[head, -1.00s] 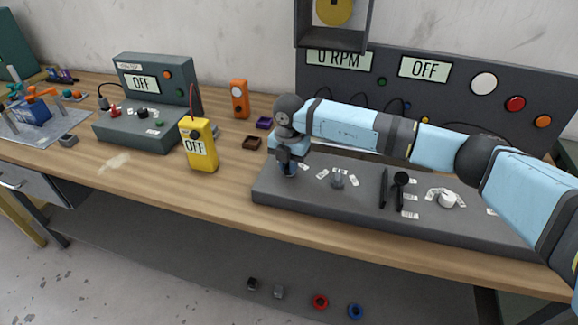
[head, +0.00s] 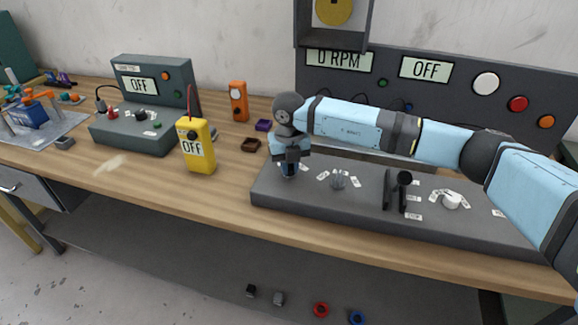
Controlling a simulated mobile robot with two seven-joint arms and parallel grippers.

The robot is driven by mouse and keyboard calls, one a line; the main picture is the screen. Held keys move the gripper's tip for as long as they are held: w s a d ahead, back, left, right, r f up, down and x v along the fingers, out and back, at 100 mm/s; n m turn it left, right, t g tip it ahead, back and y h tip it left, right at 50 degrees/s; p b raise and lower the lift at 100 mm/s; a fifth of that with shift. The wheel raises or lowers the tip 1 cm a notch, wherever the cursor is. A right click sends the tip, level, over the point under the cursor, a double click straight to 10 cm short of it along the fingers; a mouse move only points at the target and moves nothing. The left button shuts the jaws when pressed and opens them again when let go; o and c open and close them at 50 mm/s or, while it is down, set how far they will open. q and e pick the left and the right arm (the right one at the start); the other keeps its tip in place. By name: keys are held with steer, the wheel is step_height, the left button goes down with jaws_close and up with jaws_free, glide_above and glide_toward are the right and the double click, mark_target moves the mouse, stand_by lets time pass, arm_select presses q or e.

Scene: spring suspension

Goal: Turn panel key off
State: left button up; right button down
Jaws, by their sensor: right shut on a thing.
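My right gripper (head: 288,171) points down at the left end of the dark grey sloped control panel (head: 330,202). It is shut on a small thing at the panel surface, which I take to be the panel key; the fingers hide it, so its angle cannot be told. The upright board behind shows a "0 RPM" display (head: 338,60) and an "OFF" display (head: 424,68). My left gripper is not in view.
Right of the gripper stand a grey knob (head: 338,181), black levers (head: 387,190) and a white dial (head: 451,201). A yellow meter (head: 198,146) reading "OFF" and a grey test box (head: 140,128) stand to the left. The wooden bench front is clear.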

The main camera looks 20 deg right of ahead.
mark_target(289, 165)
stand_by(0.3)
steer(key=c, duration=1.1)
jaws_free()
step_height(289, 165, up, 14)
steer(key=shift+f, duration=0.1)
